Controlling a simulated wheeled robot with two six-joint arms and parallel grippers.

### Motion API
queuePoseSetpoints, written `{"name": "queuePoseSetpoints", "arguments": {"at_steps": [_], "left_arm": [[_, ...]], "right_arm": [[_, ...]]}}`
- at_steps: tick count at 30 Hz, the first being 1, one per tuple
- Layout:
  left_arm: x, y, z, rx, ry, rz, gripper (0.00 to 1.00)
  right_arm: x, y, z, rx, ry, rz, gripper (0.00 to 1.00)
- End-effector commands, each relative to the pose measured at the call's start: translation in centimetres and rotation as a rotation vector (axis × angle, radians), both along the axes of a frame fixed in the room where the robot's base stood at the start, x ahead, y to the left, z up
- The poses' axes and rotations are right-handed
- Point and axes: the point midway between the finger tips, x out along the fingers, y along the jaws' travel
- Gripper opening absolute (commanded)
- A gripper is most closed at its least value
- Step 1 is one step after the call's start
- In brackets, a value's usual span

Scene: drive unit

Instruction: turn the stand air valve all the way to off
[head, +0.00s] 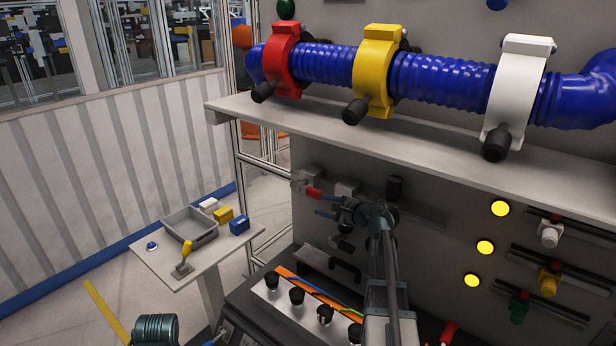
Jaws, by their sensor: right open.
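The stand air valve with a red handle (313,193) is on the grey panel's left side, below the shelf. Its red grip points right and slightly down from a metal body. My right gripper (320,205) comes up from below, with its fingers pointing left. The fingers are parted and close to the red grip's right end. I cannot tell whether they touch it. No object shows between the fingers. Only a dark part of my left arm shows at the bottom left; its gripper is out of view.
A shelf (400,127) above carries a blue hose with red, yellow and white clamps. Several black knobs line a box below. Yellow lamps (485,247) and coloured valves are at right. A small table (160,262) with a grey tray (190,232) stands left.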

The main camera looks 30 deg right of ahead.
Motion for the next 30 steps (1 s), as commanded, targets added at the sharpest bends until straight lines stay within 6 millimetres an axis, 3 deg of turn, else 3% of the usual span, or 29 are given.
{"name": "queuePoseSetpoints", "arguments": {"at_steps": [1, 3, 11, 30], "left_arm": [[0.0, 0.0, 0.6, 0.0, 0.0, 0.0, 0.88], [0.0, 0.0, 0.7, 0.0, 0.0, 0.0, 0.88], [0.0, 0.0, 0.4, 0.0, 0.0, 0.0, 0.88], [0.0, 0.0, -2.7, 0.001, 0.0, -0.007, 0.88]], "right_arm": [[-0.2, -1.5, 1.0, 0.026, -0.014, -0.032, 0.53], [-0.3, -2.6, 1.4, 0.051, -0.025, -0.058, 0.53], [0.1, -3.0, 1.3, 0.062, -0.032, -0.069, 0.53], [11.0, -1.4, -1.9, 0.06, -0.031, -0.066, 0.53]]}}
